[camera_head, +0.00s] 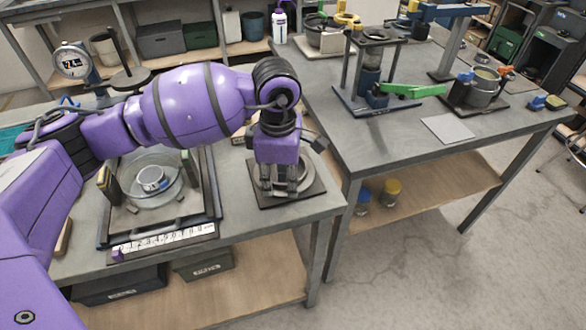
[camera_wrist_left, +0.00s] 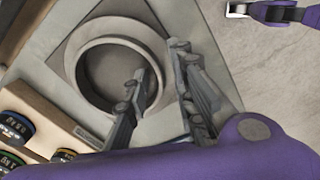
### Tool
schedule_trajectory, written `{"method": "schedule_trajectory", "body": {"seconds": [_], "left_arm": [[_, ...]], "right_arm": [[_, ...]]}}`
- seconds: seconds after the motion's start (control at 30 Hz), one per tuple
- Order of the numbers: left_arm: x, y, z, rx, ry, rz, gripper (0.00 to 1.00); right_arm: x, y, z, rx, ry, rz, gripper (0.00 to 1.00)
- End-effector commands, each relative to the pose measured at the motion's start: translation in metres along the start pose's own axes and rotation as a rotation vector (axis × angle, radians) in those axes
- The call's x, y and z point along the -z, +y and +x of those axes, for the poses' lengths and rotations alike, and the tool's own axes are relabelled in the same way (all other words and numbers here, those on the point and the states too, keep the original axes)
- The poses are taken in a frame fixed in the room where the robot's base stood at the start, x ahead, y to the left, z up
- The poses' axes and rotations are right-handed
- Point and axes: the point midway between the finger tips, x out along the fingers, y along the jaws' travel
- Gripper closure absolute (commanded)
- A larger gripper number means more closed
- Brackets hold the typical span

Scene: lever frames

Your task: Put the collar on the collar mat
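A grey ring that looks like the collar (camera_wrist_left: 75,62) lies on a square plate with a round raised middle (camera_wrist_left: 212,62). In the head view, the dark square plate (camera_head: 262,201) is at the front right of the near table, below my left gripper (camera_head: 280,188). My left gripper (camera_wrist_left: 162,68) points down with its fingers apart. In the left wrist view one finger appears inside the ring and the other outside its wall; contact is unclear. The fingers partly hide the ring. A flat pale grey square (camera_head: 448,128), possibly the collar mat, lies bare on the right table.
A framed tray (camera_head: 211,200) with a glass bowl (camera_head: 165,197) and a ruler strip (camera_head: 165,240) is left of the plate. Beyond the mat-like square stand a green-armed press (camera_head: 372,75) and a pot (camera_head: 480,92). A gap separates the tables' front parts.

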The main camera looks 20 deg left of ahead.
Motion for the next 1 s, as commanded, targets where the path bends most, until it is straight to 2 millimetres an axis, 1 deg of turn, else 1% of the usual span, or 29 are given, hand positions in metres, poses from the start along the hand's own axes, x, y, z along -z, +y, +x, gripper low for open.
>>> {"method": "schedule_trajectory", "body": {"seconds": [0.07, 0.17, 0.23, 0.5, 0.6, 0.7, 0.8, 1.0], "left_arm": [[0.000, 0.000, -0.002, 0.000, 0.000, 0.000, 0.77], [0.000, 0.001, -0.010, -0.002, -0.001, 0.000, 0.77], [-0.001, 0.001, -0.020, -0.004, -0.002, 0.000, 0.77], [0.000, 0.002, -0.078, -0.004, -0.001, 0.000, 0.77], [0.000, 0.001, -0.097, -0.003, -0.001, 0.000, 0.77], [0.000, 0.001, -0.111, -0.002, -0.001, -0.001, 0.77], [0.000, 0.001, -0.119, 0.000, 0.000, 0.000, 0.77], [0.000, 0.000, -0.123, 0.001, 0.000, 0.000, 0.77]], "right_arm": [[0.002, 0.000, -0.001, 0.000, 0.002, 0.000, 0.60], [0.003, 0.000, -0.001, 0.000, 0.005, 0.001, 0.60], [0.003, 0.000, -0.001, 0.000, 0.005, 0.001, 0.60], [0.002, 0.000, -0.001, 0.000, 0.003, 0.000, 0.60], [0.002, 0.000, 0.000, 0.000, 0.003, 0.000, 0.60], [0.002, 0.000, 0.000, 0.000, 0.003, 0.000, 0.60], [0.001, 0.000, 0.000, 0.000, 0.003, 0.000, 0.60], [0.001, 0.000, 0.000, 0.000, 0.002, 0.000, 0.60]]}}
